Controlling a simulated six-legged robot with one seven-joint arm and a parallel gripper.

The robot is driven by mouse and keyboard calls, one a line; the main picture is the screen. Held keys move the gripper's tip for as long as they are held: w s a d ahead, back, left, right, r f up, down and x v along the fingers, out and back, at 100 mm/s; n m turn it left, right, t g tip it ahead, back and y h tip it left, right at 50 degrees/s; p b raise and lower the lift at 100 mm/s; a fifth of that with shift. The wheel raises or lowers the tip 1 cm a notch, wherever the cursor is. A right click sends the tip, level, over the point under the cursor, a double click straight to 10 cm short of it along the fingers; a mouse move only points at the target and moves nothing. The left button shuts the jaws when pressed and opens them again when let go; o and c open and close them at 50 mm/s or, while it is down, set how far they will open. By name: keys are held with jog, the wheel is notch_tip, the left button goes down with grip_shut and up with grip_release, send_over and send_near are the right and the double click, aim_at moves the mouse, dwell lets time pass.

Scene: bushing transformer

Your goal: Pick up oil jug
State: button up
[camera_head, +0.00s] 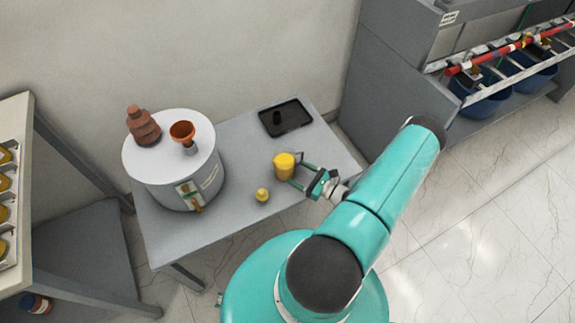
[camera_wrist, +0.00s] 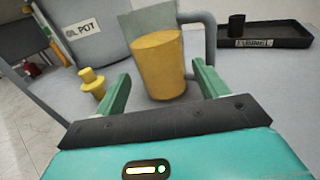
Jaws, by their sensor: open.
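The oil jug (camera_head: 284,166) is a small vessel filled with yellow, standing on the grey table. In the wrist view the jug (camera_wrist: 158,66) has clear upper walls and a grey handle on its right side. My gripper (camera_head: 293,172) is open at the jug's right side in the head view. In the wrist view my gripper (camera_wrist: 155,82) has one green finger left of the jug and one right of it, near the handle. The jug stands upright between or just beyond the fingertips. I cannot tell whether either finger touches it.
A small yellow stopper-like piece (camera_head: 262,195) stands left of the jug. The large grey oil pot (camera_head: 172,177) bears an orange funnel (camera_head: 182,131) and a brown bushing (camera_head: 143,127). A black tray (camera_head: 286,119) lies behind. The table (camera_head: 325,150) is clear at the back right.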

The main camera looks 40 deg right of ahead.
aim_at(284, 166)
jog(key=x, duration=0.7)
jog(key=c, duration=1)
